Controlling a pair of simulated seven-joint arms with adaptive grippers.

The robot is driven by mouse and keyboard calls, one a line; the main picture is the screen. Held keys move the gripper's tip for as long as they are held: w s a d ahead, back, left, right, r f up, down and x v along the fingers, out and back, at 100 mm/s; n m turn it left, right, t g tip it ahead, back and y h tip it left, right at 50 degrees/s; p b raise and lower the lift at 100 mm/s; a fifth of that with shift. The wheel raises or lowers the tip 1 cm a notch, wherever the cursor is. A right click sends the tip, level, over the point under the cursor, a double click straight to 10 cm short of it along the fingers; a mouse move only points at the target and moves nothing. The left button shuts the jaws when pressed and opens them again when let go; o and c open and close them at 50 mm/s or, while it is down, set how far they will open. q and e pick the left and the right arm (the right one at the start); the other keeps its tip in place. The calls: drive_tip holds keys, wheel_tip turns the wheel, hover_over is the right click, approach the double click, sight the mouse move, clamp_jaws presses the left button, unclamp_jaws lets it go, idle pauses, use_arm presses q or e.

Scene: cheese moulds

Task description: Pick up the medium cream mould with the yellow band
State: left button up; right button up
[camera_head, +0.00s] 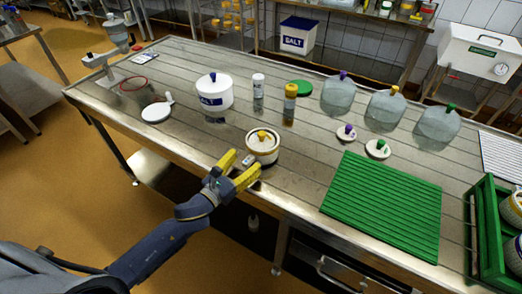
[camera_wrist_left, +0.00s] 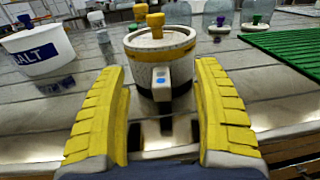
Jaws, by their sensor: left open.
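The cream mould with the yellow band (camera_head: 262,151) stands upright near the table's front edge, with a yellow-knobbed lid on top. In the left wrist view the mould (camera_wrist_left: 184,66) is straight ahead, its band just under the lid. My right gripper is out of view.
A white salt tub (camera_head: 214,90) stands behind and left. Two shaker jars (camera_head: 290,103) stand behind the mould. Two small lids (camera_head: 377,149), several glass domes (camera_head: 386,110) and a green mat (camera_head: 382,207) lie to the right. A green crate (camera_head: 487,235) stands far right.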

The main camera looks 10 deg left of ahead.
sight(251, 156)
use_arm(q)
drive_tip(key=shift+x, duration=1.75)
drive_tip(key=shift+f, duration=0.1)
drive_tip(key=shift+c, duration=0.5)
clamp_jaws()
